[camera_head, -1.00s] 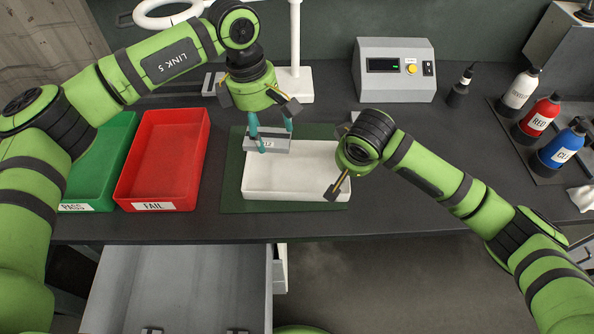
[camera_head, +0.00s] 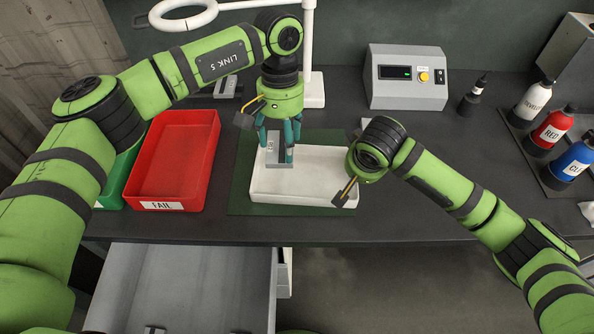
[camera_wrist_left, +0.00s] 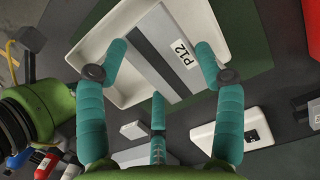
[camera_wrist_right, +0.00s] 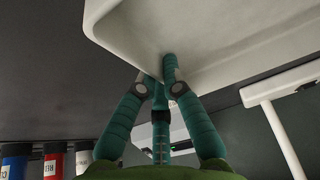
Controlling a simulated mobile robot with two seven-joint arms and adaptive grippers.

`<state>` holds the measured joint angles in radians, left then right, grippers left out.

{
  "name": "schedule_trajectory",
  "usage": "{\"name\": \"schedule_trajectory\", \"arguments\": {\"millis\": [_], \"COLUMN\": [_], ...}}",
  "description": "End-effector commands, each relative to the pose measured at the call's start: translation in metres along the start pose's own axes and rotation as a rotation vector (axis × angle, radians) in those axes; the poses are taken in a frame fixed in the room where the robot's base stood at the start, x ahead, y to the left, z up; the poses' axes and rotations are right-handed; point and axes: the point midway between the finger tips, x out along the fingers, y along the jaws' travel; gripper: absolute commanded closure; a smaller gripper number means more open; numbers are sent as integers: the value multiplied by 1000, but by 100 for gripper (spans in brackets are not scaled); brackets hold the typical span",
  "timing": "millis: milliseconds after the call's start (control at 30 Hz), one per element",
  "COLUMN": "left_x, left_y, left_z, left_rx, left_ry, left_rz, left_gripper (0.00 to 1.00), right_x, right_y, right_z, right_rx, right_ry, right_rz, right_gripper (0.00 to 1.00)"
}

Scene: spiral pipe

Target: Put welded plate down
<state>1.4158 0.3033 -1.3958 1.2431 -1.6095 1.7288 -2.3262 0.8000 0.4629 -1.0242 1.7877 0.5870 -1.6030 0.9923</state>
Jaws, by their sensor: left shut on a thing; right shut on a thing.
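The tray is over a green mat (camera_head: 239,190). A red FAIL bin (camera_head: 174,160) stands to the left, with a green bin (camera_head: 112,192) partly hidden by my arm. A grey device (camera_head: 406,78), a lamp stand (camera_head: 307,50) and several bottles (camera_head: 551,130) stand behind and right.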

Motion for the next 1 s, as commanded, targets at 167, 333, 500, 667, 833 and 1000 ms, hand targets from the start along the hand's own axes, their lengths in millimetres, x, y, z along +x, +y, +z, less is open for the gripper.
{"name": "schedule_trajectory", "arguments": {"millis": [167, 333, 500, 667, 833, 1000], "left_x": [32, 47, 62, 82, 85, 86], "left_y": [-1, -2, -2, -3, -3, -3], "left_z": [-4, -8, -10, -13, -14, -14], "left_rx": [0, -1, -2, -3, -1, -2], "left_ry": [-3, 0, -2, -2, 1, 1], "left_rz": [1, 1, 1, 2, 2, 1], "left_gripper": [90, 90, 90, 90, 90, 90], "right_x": [0, 0, 0, 0, 0, 0], "right_y": [0, 0, 0, 0, 0, 0], "right_z": [0, 0, 0, 0, 0, 0], "right_rx": [0, 0, 0, 0, 0, 0], "right_ry": [1, 1, 1, 1, 1, 0], "right_rz": [0, 0, 0, 0, 0, 0], "right_gripper": [100, 100, 100, 100, 100, 100]}}
